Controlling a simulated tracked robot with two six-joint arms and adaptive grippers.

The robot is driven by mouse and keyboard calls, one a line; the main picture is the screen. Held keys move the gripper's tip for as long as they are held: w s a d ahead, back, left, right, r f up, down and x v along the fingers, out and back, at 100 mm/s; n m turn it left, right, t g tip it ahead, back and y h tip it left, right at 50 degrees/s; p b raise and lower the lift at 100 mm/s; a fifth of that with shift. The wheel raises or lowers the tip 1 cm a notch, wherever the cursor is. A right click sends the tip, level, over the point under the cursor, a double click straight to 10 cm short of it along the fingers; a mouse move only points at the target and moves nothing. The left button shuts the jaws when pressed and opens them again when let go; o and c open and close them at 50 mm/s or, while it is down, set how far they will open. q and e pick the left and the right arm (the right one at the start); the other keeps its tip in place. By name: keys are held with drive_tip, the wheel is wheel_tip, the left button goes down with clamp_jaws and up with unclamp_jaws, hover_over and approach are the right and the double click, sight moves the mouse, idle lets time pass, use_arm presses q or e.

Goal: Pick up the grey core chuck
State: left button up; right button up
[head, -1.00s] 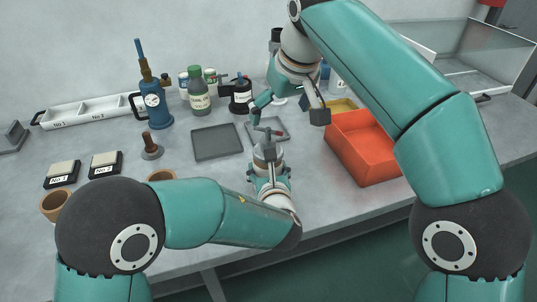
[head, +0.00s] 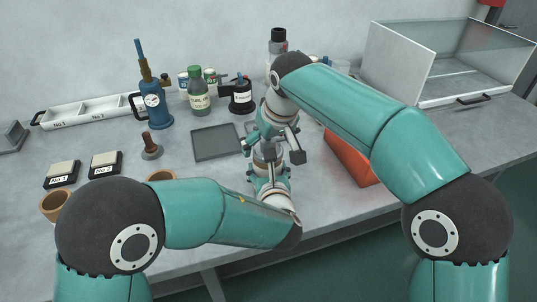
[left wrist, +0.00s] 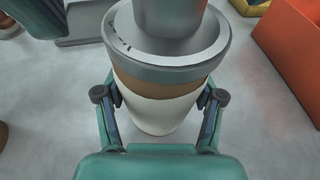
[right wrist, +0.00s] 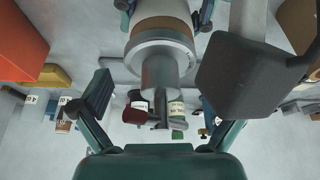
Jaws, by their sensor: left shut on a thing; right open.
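The grey core chuck (left wrist: 165,55) is a metal disc with a round stem, and it sits on top of a white cup with a brown band (left wrist: 160,108). My left gripper (head: 268,183) is shut around the cup and holds it upright near the table's front. My right gripper (head: 275,150) is open just above the chuck. In the right wrist view, the chuck's stem (right wrist: 160,78) lies between the two spread right fingers, and neither finger clearly touches it. In the head view the right gripper partly hides the chuck.
A red-orange bin (head: 350,158) stands right of the grippers, partly behind my right arm. A flat grey tray (head: 217,142) lies to the left. Bottles (head: 198,92) and a blue gauge tool (head: 153,103) stand behind. A glass case (head: 450,65) is at the back right.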

drive_tip(key=shift+f, duration=0.2)
drive_tip(key=c, duration=1.6)
drive_tip(key=shift+w, duration=0.1)
drive_tip(key=shift+r, duration=0.1)
wheel_tip(320, 180, up, 9)
drive_tip(key=shift+f, duration=0.1)
drive_tip(key=shift+r, duration=0.55)
use_arm(q)
drive_tip(key=o, duration=1.3)
